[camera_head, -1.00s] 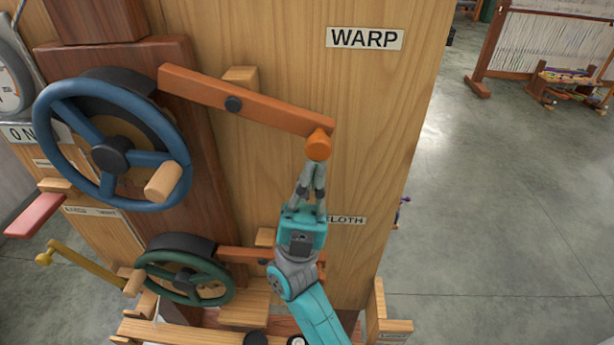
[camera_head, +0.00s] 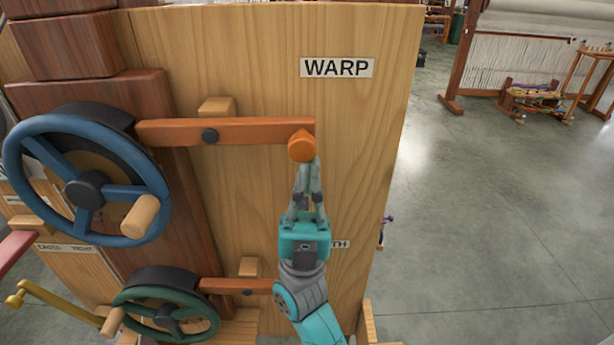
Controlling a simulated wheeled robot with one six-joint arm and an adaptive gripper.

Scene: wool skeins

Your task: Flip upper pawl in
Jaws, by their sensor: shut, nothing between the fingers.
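The upper pawl (camera_head: 252,131) is an orange-brown wooden bar below the WARP label. It lies about level, on a dark pivot, with its left end at the rim of the blue handwheel (camera_head: 147,180). An orange knob (camera_head: 302,146) sits at its right end. My gripper (camera_head: 309,164) is shut and empty, its fingertips right under the knob, seemingly touching it. The lower pawl (camera_head: 236,286) runs from the green handwheel (camera_head: 205,325) to behind my gripper's arm, which hides its right end.
A wooden stop block (camera_head: 216,106) sits just above the upper pawl. The WARP label (camera_head: 337,67) is on the panel; another label is partly hidden by my gripper. A yellow crank (camera_head: 60,303) stands at lower left. Open floor (camera_head: 480,220) lies right of the panel.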

